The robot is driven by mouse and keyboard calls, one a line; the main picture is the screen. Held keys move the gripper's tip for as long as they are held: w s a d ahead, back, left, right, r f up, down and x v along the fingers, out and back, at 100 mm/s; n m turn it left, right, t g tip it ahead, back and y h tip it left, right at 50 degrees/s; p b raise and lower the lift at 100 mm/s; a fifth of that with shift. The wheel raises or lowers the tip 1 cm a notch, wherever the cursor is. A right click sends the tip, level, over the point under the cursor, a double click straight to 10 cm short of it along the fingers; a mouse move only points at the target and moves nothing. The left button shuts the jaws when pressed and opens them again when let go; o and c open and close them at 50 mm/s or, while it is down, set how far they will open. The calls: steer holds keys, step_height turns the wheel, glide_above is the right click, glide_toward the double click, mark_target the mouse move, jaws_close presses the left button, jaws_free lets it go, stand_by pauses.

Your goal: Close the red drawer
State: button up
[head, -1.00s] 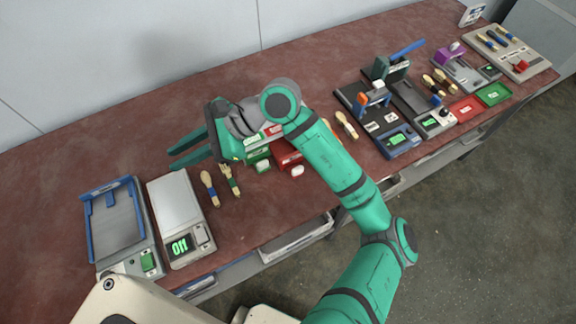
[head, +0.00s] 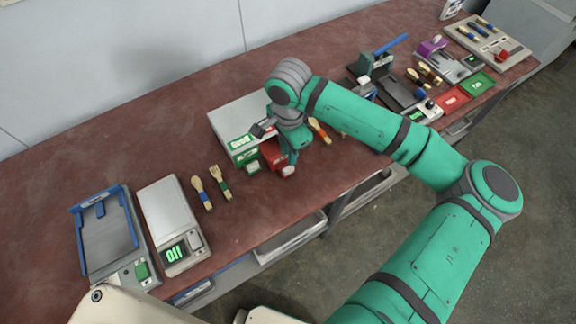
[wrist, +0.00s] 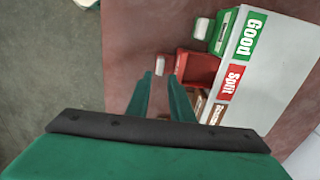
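A grey drawer box (head: 228,117) stands on the bench with green, red and brown drawers. The red drawer (wrist: 203,68) sticks out from under its red "Split" label in the wrist view, further than the green drawer (wrist: 219,36). A white knob (wrist: 160,66) is at its front. In the head view the red drawer (head: 272,153) is partly hidden by my gripper (head: 290,163). In the wrist view my gripper (wrist: 160,77) is open and empty, with a gap between its fingertips, which appear close to the knob. I cannot tell whether they touch it.
A scale (head: 168,212) and a blue-edged tray device (head: 108,235) stand at the left. Wooden utensils (head: 220,182) lie between the scale and the drawer box. More devices and red (head: 453,98) and green trays (head: 479,84) are at the right. The bench behind the drawer box is clear.

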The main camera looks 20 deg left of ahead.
mark_target(288, 168)
step_height(288, 168, down, 8)
steer(key=shift+f, duration=0.2)
steer(key=shift+c, duration=0.3)
jaws_close()
